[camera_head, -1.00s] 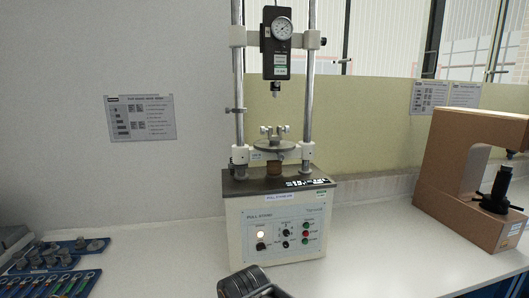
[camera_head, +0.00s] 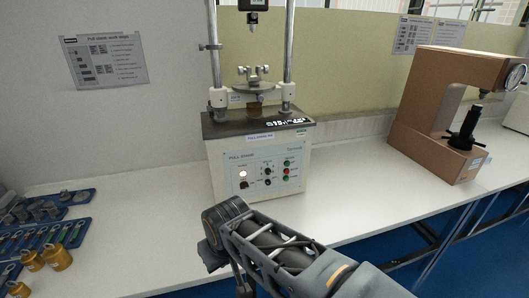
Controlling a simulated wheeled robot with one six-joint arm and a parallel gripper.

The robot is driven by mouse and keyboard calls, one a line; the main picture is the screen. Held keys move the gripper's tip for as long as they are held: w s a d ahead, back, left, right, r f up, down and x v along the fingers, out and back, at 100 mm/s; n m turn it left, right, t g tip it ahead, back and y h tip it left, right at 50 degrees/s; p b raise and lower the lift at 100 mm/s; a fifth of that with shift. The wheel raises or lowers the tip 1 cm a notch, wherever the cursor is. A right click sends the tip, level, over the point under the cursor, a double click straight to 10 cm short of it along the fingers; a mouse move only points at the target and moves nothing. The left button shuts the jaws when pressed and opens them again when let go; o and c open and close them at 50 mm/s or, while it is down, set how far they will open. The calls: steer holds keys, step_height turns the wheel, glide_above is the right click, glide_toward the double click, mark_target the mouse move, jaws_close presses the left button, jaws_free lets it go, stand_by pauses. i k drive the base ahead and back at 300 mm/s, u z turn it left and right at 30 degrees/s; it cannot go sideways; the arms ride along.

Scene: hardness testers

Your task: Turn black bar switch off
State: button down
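The pull stand tester (camera_head: 258,165) stands on the white bench, with a cream front panel facing me. A lit white lamp (camera_head: 243,174) shows at the panel's left. A black switch (camera_head: 244,185) sits just below the lamp; its exact setting is too small to tell. More small black controls (camera_head: 267,176) are at the panel's middle, and a column of green and red buttons (camera_head: 286,171) is at its right. My arm reaches in from the lower right, with its dark end in front of and below the panel. My gripper's fingers cannot be made out.
A brown hardness tester (camera_head: 440,105) stands to the right on the bench (camera_head: 345,185). Blue trays (camera_head: 50,245) with tools and metal parts lie at the left, with brass weights (camera_head: 58,258) near them. Bench room is free on both sides of the pull stand.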

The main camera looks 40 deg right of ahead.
mark_target(244, 184)
steer(key=k, duration=1.25)
steer(key=u, duration=0.8)
steer(key=i, duration=1.25)
steer(key=z, duration=0.75)
steer(key=i, duration=0.45)
steer(key=z, duration=0.5)
